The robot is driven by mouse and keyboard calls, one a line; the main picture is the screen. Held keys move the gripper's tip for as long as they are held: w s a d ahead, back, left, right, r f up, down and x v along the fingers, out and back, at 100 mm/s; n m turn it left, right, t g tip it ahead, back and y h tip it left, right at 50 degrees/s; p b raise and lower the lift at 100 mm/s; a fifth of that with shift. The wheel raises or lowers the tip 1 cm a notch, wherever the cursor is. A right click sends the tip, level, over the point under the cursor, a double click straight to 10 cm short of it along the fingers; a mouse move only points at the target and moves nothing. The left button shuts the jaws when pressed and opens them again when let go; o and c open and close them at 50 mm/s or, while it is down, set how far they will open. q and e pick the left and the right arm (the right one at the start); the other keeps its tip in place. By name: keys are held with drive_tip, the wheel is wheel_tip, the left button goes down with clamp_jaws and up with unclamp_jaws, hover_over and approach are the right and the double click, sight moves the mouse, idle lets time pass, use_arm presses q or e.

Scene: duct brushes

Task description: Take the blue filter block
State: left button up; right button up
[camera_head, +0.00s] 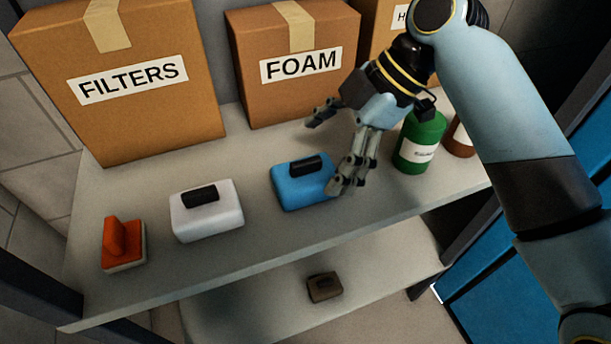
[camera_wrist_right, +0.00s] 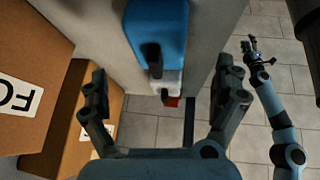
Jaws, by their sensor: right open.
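The blue filter block (camera_head: 290,192) sits on the upper shelf, with a black handle on top. It also shows in the right wrist view (camera_wrist_right: 165,25) at the top middle, beyond the fingers. My right gripper (camera_head: 327,156) is open, with its fingers spread just above and to the right of the block. One finger overlaps the block's right edge in the head view; I cannot tell whether they touch. The open fingers also frame the right wrist view (camera_wrist_right: 163,80). My left gripper (camera_wrist_right: 251,45) shows small at the right of that view, away from the shelf; its jaw state is unclear.
A white block (camera_head: 207,219) and an orange brush (camera_head: 122,245) stand left of the blue block. A green bottle (camera_head: 420,143) is close right of my right gripper. Boxes marked FILTERS (camera_head: 150,120) and FOAM (camera_head: 295,95) stand behind. A brown block (camera_head: 324,287) lies lower down.

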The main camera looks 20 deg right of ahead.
sight(314, 161)
drive_tip(key=p+x, duration=0.1)
drive_tip(key=x, duration=0.4)
drive_tip(key=shift+w+a, duration=0.1)
drive_tip(key=shift+a, duration=0.15)
drive_tip(key=shift+d, duration=0.1)
drive_tip(key=shift+c, duration=0.3)
drive_tip(key=c, duration=1.3)
